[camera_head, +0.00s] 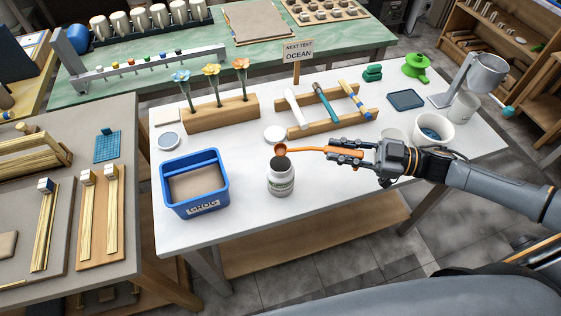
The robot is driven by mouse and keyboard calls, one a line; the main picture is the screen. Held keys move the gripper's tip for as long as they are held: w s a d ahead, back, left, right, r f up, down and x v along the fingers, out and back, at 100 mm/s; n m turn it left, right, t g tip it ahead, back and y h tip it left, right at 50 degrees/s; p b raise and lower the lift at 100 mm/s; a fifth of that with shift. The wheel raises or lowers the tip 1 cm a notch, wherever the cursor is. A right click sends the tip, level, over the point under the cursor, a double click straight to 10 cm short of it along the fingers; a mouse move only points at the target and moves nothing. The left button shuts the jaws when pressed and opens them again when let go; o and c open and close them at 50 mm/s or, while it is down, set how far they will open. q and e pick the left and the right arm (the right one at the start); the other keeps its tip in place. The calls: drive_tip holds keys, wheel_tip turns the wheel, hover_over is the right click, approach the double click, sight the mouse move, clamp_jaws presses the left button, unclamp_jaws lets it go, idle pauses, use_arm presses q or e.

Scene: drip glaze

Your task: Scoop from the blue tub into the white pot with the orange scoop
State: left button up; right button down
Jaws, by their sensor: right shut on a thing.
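The blue tub (221,182), labelled GROG, stands at the front left of the white table with tan material inside. The white pot (281,184), a small labelled jar with a dark open top, stands upright to its right. My right gripper (343,150) is shut on the handle of the orange scoop (312,150). The scoop points left, and its round bowl appears just above and behind the pot's mouth. I cannot tell whether the bowl holds anything or touches the rim. My left gripper is not in view.
A white round lid (275,133) lies behind the pot. A wooden tool rack (340,123), a flower block (222,114) and an OCEAN sign (298,52) stand farther back. A white bowl (447,134) is right. The front table strip is clear.

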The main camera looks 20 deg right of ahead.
drive_tip(key=shift+w+d+r+m+p, duration=0.15)
drive_tip(key=shift+r+m+p, duration=0.15)
drive_tip(key=shift+r+p, duration=0.25)
drive_tip(key=shift+w+r, duration=0.1)
drive_tip(key=shift+r, duration=0.2)
drive_tip(key=shift+w+r+m+p, duration=0.1)
drive_tip(key=shift+r+m+p, duration=0.15)
drive_tip(key=shift+m+p, duration=0.2)
drive_tip(key=shift+w+d+r, duration=0.1)
drive_tip(key=shift+r, duration=0.2)
drive_tip(key=shift+w+d+r+m+p, duration=0.1)
drive_tip(key=shift+w+r+m+p, duration=0.15)
drive_tip(key=shift+r+m+p, duration=0.55)
drive_tip(key=shift+f, duration=0.15)
